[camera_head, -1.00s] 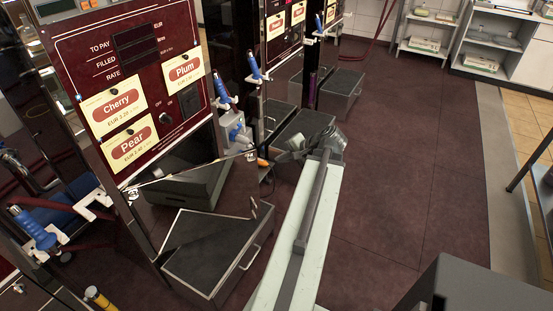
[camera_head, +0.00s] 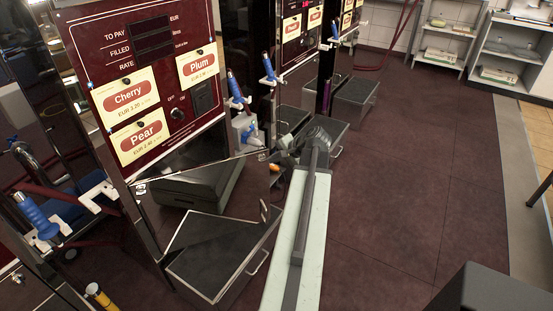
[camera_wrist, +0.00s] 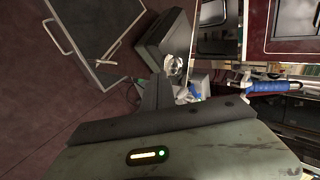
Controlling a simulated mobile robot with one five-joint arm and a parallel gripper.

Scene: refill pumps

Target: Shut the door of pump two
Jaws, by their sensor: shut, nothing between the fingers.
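The nearest pump (camera_head: 140,72) carries Cherry, Pear and Plum labels; I cannot read which pump is number two. A glossy, mirror-like door panel (camera_head: 240,196) stands out at an angle from its lower front, with a small latch near its free edge. A dark grey box shows in the panel area, perhaps inside or reflected. My gripper (camera_head: 287,146) is shut and empty, to the right of the panel's free edge and apparently apart from it. In the wrist view my gripper's fingers (camera_wrist: 157,93) point up the picture; the door is hard to make out there.
A dark step box (camera_head: 210,250) with a metal handle stands on the floor before the nearest pump. Blue nozzles (camera_head: 235,88) hang between the pumps. More step boxes (camera_head: 354,98) stand farther back. The floor (camera_head: 400,190) to the right is clear.

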